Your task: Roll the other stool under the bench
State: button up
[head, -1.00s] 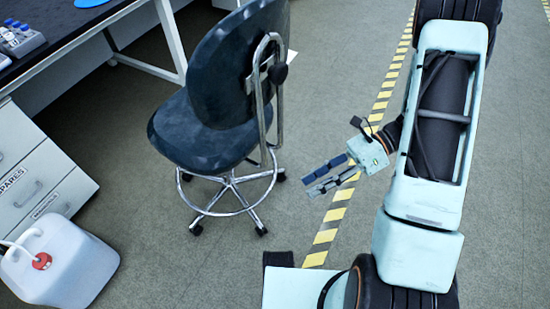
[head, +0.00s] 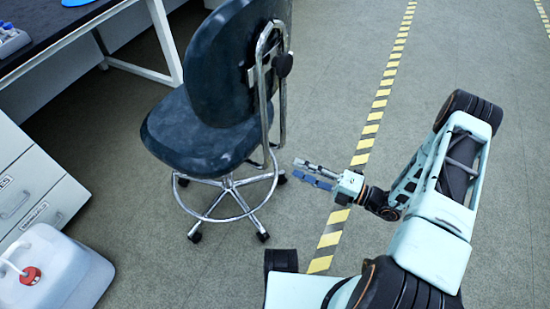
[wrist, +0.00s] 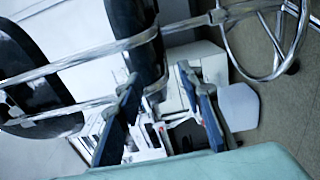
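The stool (head: 195,135) has a dark blue seat and backrest, a chrome back frame, a foot ring and a base on casters. It stands upright in front of the bench (head: 90,40), whose dark top and white legs show at the upper left. My gripper (head: 294,169) is to the right of the stool, close to its back frame, with its fingers pointing left toward it. In the wrist view the two fingers are apart with nothing held between them. The stool's chrome tubes (wrist: 90,60) cross that view beyond the fingers. I cannot tell whether the gripper touches the frame.
A white drawer cabinet (head: 40,190) stands at the left under the bench. A white jug with a red cap (head: 60,270) is on the floor at the lower left. A yellow-black floor stripe (head: 372,115) runs behind my gripper. The floor to the right is clear.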

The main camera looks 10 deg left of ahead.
aim_at(271, 159)
jog(key=x, duration=1)
jog(key=shift+w+a+b, duration=0.1)
jog(key=shift+a+b, duration=0.15)
jog(key=shift+b, duration=0.05)
jog(key=shift+c, duration=0.7)
jog(key=shift+f, duration=0.1)
grip_shut()
